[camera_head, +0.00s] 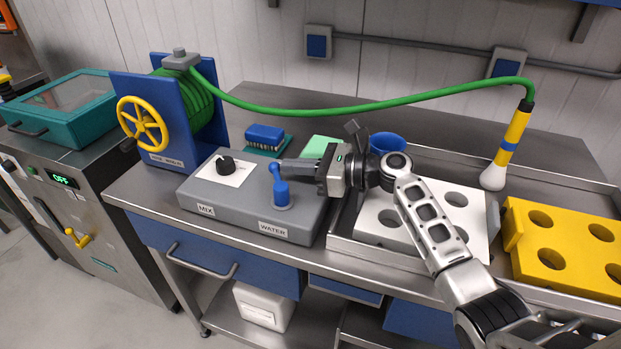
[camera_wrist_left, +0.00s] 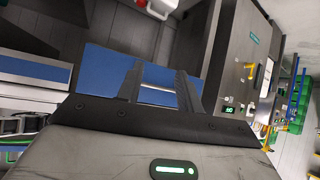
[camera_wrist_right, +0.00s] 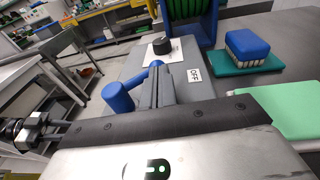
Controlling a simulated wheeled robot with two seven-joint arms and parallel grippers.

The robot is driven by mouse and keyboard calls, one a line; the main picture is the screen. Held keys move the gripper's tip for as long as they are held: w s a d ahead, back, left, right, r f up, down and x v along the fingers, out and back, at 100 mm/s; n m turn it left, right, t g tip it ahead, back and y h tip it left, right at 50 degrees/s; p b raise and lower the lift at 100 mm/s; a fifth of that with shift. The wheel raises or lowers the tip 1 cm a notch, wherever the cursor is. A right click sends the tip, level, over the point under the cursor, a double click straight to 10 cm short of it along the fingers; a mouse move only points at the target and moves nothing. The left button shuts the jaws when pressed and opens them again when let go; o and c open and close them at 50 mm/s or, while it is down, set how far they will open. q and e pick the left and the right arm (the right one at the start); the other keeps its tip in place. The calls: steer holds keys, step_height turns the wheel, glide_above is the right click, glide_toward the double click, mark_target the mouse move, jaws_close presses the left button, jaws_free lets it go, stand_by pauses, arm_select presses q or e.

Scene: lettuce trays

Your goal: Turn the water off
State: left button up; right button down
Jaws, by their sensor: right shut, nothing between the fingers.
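The blue water lever (camera_head: 281,190) stands on the grey control box (camera_head: 240,218), above the WATER label (camera_head: 273,229). Its arm points toward the back of the box. My right gripper (camera_head: 285,172) is shut and empty, its fingertips close beside the lever on its right. In the right wrist view the lever (camera_wrist_right: 118,98) is left of my shut fingers (camera_wrist_right: 160,72), which partly cover its arm. I cannot tell whether they touch. An OFF label (camera_wrist_right: 194,75) lies right of the fingers. My left gripper (camera_wrist_left: 158,82) is open and empty in the left wrist view.
A black MIX knob (camera_head: 226,164) is left of the lever. A hose reel (camera_head: 190,105) with a yellow wheel (camera_head: 142,123) stands behind; its green hose (camera_head: 350,108) arches to a yellow wand (camera_head: 512,138). A blue brush (camera_head: 265,136) and blue cup (camera_head: 387,142) sit behind my right gripper.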

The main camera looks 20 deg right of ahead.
step_height(320, 180, up, 3)
steer(key=shift+f, duration=0.2)
steer(key=s+a+r+p, duration=0.2)
steer(key=s+a+r, duration=0.1)
steer(key=s+r, duration=0.9)
steer(key=s+d+f+n+g+h, duration=0.1)
steer(key=s+f+n+h, duration=0.35)
steer(key=f+n, duration=0.35)
steer(key=s+d+f+n+g+h, duration=0.1)
steer(key=s+d+f+n+h, duration=0.15)
steer(key=s+f+n, duration=0.55)
steer(key=s+d+f+n+g+h, duration=0.3)
steer(key=s+d+f+n+h, duration=0.5)
steer(key=s+n, duration=0.25)
steer(key=w+a+f+t+y, duration=0.1)
steer(key=w+a+f+t, duration=0.1)
steer(key=f, duration=0.3)
steer(key=w+a+f+t+y, duration=0.2)
steer(key=w+a+f+t, duration=0.1)
steer(key=f+t, duration=0.1)
steer(key=shift+w+f+t, duration=0.35)
steer(key=shift+w+t, duration=0.05)
